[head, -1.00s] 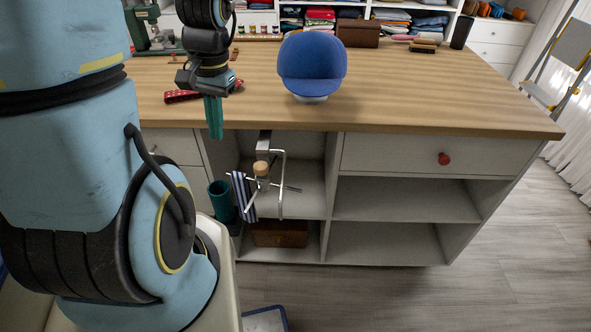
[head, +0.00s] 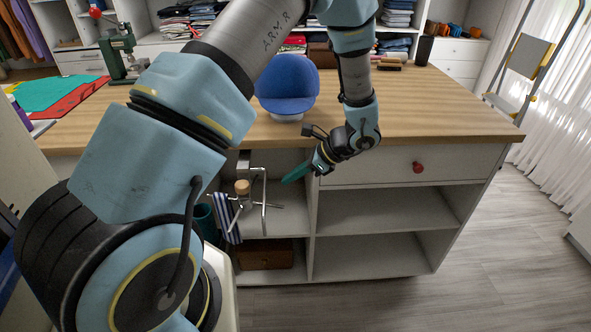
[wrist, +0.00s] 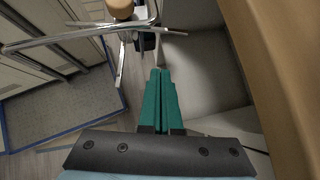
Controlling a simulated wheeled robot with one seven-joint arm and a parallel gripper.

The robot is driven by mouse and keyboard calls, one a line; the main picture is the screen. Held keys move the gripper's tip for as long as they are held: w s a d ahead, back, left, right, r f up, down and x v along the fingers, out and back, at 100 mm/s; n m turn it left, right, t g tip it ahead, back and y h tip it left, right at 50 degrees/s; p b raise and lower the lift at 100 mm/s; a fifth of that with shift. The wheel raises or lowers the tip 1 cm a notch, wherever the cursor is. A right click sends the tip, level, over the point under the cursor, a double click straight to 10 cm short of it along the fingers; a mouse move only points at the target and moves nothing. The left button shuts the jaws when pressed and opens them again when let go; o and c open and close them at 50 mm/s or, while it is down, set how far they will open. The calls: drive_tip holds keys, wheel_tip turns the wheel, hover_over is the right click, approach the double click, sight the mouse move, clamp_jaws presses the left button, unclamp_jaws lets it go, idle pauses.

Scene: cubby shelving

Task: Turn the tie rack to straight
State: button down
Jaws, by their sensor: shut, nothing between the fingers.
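The tie rack is a metal piece with several thin arms and a wooden knob (head: 242,187), mounted under the counter in the left cubby opening. A striped tie (head: 228,217) hangs from its left side. The rack's metal arms (wrist: 75,35) also show at the top left of the wrist view, with the wooden knob (wrist: 121,8) at the top edge. My gripper (head: 285,181) has green fingers, which are shut and empty. It is just right of the rack, in front of the cubby and below the counter edge. In the wrist view the fingertips (wrist: 160,72) are apart from the rack arms.
A drawer with a red knob (head: 418,167) is to the right. A brown box (head: 266,255) sits in the lower cubby; a teal cylinder (head: 206,222) stands left of the tie.

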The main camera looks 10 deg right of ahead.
sight(254, 183)
drive_tip(key=w+a+f+p, duration=0.2)
drive_tip(key=w+a+f, duration=0.1)
drive_tip(key=a, duration=0.4)
drive_tip(key=shift+w+f+p, duration=0.2)
drive_tip(key=shift+f+p, duration=0.1)
drive_tip(key=shift+p, duration=0.1)
drive_tip(key=shift+a, duration=0.1)
drive_tip(key=shift+w+a+b, duration=0.55)
drive_tip(key=shift+w+b, duration=0.1)
drive_tip(key=shift+b, duration=0.2)
drive_tip(key=shift+d, duration=0.1)
